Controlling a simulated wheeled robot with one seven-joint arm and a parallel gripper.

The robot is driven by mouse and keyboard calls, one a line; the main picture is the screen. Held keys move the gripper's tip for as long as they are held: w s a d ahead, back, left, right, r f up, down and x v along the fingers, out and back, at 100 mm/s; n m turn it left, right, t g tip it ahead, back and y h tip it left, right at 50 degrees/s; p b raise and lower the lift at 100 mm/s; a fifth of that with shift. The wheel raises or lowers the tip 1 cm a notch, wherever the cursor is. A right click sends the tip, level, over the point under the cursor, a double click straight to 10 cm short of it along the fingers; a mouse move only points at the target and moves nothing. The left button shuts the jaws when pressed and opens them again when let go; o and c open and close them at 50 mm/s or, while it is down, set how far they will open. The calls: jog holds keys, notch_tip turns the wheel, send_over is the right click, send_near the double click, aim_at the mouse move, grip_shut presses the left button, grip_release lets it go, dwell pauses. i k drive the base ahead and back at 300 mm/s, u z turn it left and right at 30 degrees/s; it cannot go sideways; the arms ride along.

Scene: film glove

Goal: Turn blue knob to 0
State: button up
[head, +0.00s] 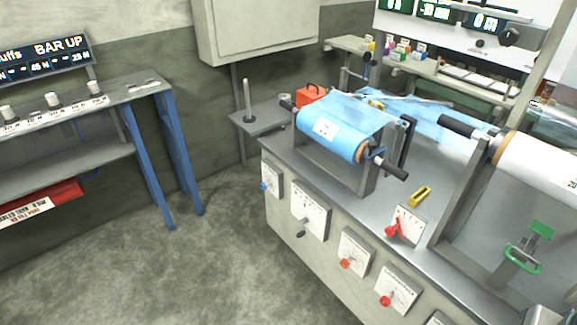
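A small blue knob (264,186) sits on a white dial plate (273,178) at the far left end of the grey machine's front face. The plate's markings are too small to read, so I cannot tell which number the knob points to. My gripper is not in view.
A blue film roll (325,132) is on top. A blue-legged table (150,150) stands left; the floor (170,270) between is clear.

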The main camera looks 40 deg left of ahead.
aim_at(263, 186)
jog(key=u, duration=2.15)
jog(key=i, duration=2.25)
jog(key=z, duration=0.75)
